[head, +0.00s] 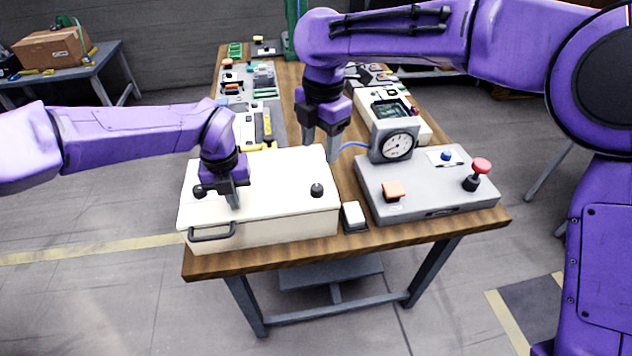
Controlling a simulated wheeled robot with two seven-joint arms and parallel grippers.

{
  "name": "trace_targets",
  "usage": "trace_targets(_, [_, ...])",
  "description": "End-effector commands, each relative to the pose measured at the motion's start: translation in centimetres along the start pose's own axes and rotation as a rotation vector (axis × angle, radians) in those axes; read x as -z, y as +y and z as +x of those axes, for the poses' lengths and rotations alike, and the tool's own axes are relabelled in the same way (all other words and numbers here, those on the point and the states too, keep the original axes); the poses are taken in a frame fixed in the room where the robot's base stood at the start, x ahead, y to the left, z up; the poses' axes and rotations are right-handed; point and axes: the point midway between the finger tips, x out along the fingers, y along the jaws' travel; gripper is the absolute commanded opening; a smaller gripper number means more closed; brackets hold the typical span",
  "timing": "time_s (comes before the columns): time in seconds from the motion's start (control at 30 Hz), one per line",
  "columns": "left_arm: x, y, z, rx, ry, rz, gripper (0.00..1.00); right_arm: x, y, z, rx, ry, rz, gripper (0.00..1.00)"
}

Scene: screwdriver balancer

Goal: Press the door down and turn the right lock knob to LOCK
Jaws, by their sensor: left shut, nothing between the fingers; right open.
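A cream box with a flat white door (275,180) on top sits at the near left of the wooden table. The door looks closed. A dark handle (212,233) is on its front. The right lock knob (317,190) is a small black knob near the door's right front; its LOCK marking is too small to read. Another black knob (199,191) is at the left. My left gripper (235,203) is shut and empty, its tips at or just above the door's left part; contact is unclear. My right gripper (322,155) is open and empty, above the box's right rear edge, behind the right knob.
Right of the box are a white switch (353,215) and a grey panel (425,195) with a gauge (397,147), an orange switch (393,190) and a red mushroom button (480,167). Various devices stand farther back on the table (290,85). A cardboard carton (53,48) is on another table.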

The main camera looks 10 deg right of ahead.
Motion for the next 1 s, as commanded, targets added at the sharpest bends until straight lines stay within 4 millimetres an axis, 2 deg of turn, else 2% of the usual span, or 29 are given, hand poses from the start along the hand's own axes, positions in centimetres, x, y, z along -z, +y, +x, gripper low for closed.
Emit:
trace_targets(0.13, [0.1, 0.3, 0.3, -0.007, 0.006, -0.003, 0.00, 0.4, 0.2, 1.5, 0.001, -0.001, -0.019, 0.58])
trace_targets(0.4, [0.1, 0.2, 0.3, -0.006, 0.006, -0.002, 0.00, 0.4, 0.2, 8.0, 0.003, 0.001, -0.013, 0.58])
trace_targets(0.6, [0.1, 0.2, 0.3, -0.006, 0.006, -0.001, 0.00, 0.4, 0.2, 11.2, 0.001, 0.001, -0.012, 0.58])
trace_targets(0.93, [0.1, 0.2, 0.3, -0.006, 0.005, -0.001, 0.00, 0.3, 0.2, 11.9, -0.001, 0.000, -0.012, 0.58])
trace_targets(0.97, [0.1, 0.2, 0.3, -0.006, 0.005, -0.001, 0.00, 0.3, 0.2, 11.9, -0.001, 0.000, -0.012, 0.55])
trace_targets(1.0, [0.1, 0.2, 0.3, -0.006, 0.005, -0.001, 0.00, 0.3, 0.2, 11.9, -0.001, 0.000, -0.012, 0.42])
